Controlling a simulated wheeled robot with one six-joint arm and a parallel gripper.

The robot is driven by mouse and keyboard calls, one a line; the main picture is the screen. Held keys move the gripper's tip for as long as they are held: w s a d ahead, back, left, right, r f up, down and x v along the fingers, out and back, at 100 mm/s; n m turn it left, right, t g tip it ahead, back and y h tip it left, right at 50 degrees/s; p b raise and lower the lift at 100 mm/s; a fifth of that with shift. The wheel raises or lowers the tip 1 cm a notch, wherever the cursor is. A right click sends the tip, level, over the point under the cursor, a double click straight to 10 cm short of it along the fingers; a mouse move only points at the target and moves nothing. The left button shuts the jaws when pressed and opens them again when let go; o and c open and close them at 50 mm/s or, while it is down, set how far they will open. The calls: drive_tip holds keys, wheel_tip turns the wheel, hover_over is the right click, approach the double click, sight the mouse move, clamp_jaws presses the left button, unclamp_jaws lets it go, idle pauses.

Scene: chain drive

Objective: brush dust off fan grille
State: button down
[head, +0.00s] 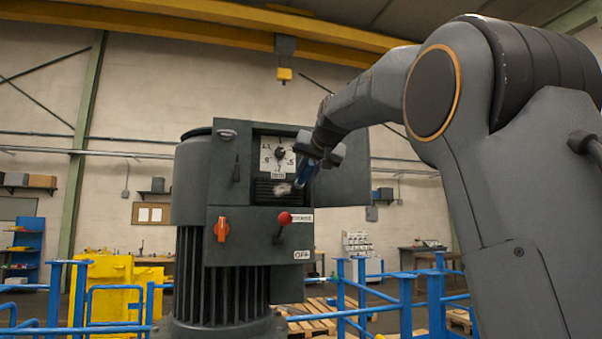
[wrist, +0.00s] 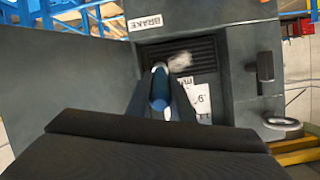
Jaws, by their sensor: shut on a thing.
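The fan grille (head: 262,191) is a dark slatted panel on the front of the grey motor housing, just below a white dial. It also shows in the wrist view (wrist: 207,47). A pale patch of dust (head: 283,189) lies on its slats; the wrist view shows this patch (wrist: 180,61) just beyond the brush. My gripper (head: 319,157) is shut on a blue-handled brush (head: 306,174), whose handle shows between the fingers in the wrist view (wrist: 160,88). The brush points down-left at the grille. I cannot tell whether its tip touches the dust.
The white dial (head: 278,156) is close above the grille. Below it, a red-knobbed brake lever (head: 284,219) and an orange switch (head: 222,229) stick out. A dark handle (wrist: 265,72) stands beside the grille. Blue railings (head: 405,300) stand around the motor.

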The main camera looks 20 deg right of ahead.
drive_tip(key=a, duration=0.7)
drive_tip(key=shift+a+p, duration=0.15)
drive_tip(key=shift+p, duration=0.25)
idle(0.4)
drive_tip(key=shift+s, duration=0.2)
drive_tip(key=shift+s+b, duration=1.55)
drive_tip(key=shift+s, duration=1.4)
drive_tip(key=s+b, duration=0.1)
drive_tip(key=s, duration=0.2)
drive_tip(key=shift+w, duration=0.1)
